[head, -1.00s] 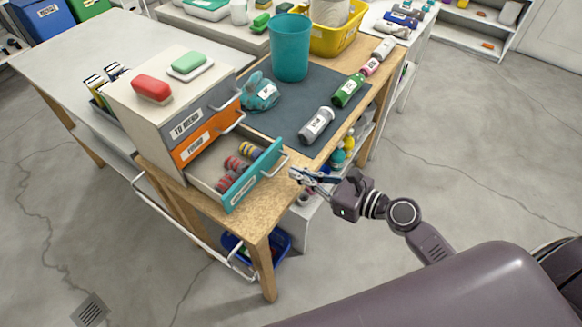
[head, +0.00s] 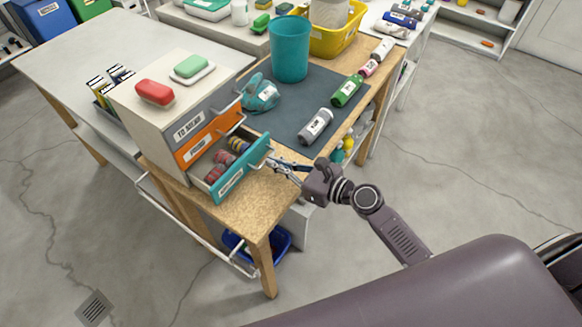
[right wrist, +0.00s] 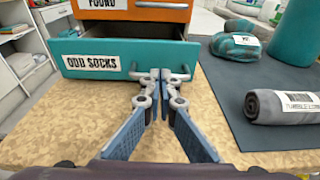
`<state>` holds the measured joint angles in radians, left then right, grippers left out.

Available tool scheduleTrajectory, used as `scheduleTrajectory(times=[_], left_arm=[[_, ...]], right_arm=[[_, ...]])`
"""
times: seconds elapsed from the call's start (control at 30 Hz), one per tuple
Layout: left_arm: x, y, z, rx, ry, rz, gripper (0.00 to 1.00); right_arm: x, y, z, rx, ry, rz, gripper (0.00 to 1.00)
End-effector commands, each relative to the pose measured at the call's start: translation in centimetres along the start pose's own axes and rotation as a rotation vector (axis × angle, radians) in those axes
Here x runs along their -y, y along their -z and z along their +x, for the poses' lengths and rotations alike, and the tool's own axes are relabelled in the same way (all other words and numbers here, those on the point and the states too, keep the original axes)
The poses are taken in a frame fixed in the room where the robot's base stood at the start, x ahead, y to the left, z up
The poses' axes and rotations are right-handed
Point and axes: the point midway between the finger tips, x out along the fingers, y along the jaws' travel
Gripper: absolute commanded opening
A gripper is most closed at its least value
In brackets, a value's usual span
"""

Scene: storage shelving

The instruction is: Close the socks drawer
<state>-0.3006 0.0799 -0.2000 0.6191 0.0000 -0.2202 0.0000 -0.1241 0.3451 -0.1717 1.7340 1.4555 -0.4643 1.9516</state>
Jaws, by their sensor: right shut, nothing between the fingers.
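The socks drawer (head: 236,176) is the bottom one of a small white drawer unit (head: 140,118) on the wooden table. Its teal front is labelled "ODD SOCKS" in the right wrist view (right wrist: 128,52). The drawer stands partly open, with rolled striped socks (head: 222,160) inside. My right gripper (head: 271,161) is shut and empty, its fingertips at the drawer front beside the metal handle (right wrist: 178,78). In the right wrist view the fingertips (right wrist: 160,73) overlap the handle; I cannot tell whether they touch it or the front. My left gripper is out of view.
The orange drawer (head: 203,141) above is closed. Red (head: 154,92) and green (head: 191,66) soap-like items lie on top of the unit. A dark mat (head: 290,116) holds a teal bundle (head: 261,93), a grey roll (head: 316,126) and a teal bin (head: 290,48). The table's front corner is clear.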

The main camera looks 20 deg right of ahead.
Motion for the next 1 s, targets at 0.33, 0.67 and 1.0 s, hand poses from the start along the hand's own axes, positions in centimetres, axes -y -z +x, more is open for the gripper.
scheduleTrajectory(times=[0.33,0.67,1.0], left_arm=[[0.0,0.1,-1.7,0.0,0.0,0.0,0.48],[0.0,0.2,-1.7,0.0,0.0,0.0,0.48],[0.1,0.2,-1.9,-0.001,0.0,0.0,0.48]], right_arm=[[-0.2,-1.8,7.7,0.002,-0.001,0.0,0.0],[-0.4,-2.1,9.4,0.001,-0.003,-0.003,0.0],[-0.5,-2.5,9.4,0.004,-0.003,-0.003,0.0]])
